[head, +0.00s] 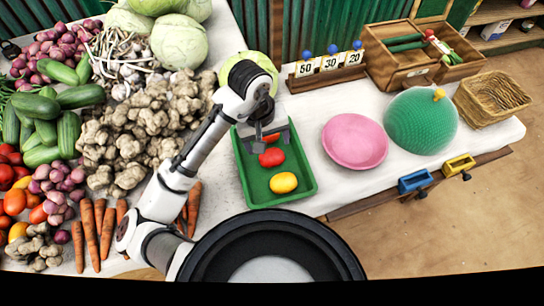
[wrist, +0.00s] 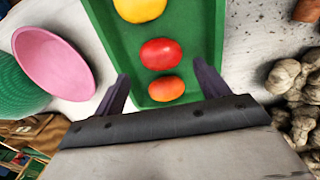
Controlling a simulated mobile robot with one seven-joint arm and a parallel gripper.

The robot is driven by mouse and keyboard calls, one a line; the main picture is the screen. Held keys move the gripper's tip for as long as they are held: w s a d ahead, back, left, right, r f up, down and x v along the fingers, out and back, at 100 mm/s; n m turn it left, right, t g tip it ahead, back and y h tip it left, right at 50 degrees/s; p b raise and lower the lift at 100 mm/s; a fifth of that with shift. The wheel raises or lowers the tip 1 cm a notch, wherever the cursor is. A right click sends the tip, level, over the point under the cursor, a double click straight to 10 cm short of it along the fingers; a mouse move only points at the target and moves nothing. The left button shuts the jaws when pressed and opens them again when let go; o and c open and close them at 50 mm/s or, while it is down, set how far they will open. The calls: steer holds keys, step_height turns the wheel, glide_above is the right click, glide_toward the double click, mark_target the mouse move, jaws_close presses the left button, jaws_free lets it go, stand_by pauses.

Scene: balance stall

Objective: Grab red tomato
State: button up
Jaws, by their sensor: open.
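A green tray (head: 308,190) on the white table holds three round fruits in a row. The red tomato (head: 271,157) is in the middle; it also shows in the wrist view (wrist: 161,53). A yellow one (head: 283,182) is at the near end of the tray, and an orange-red one (head: 271,138) is at the far end, partly hidden by my gripper in the head view. My gripper (wrist: 163,72) is open and empty above the far part of the tray. In the wrist view the orange-red one (wrist: 166,88) appears between its fingers, with the red tomato just beyond the fingertips.
A pink plate (head: 355,141) and a green dome (head: 421,121) stand right of the tray. Piled ginger (head: 140,125) and carrots (head: 107,228) lie to its left. A cabbage (head: 248,66) and number cards (head: 330,62) are behind it.

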steer(key=f, duration=0.2)
steer(key=f+b, duration=0.1)
steer(key=f, duration=0.2)
steer(key=w+f+b, duration=0.1)
steer(key=f, duration=0.2)
steer(key=shift+d, duration=0.4)
steer(key=c, duration=0.8)
steer(key=shift+o, duration=0.2)
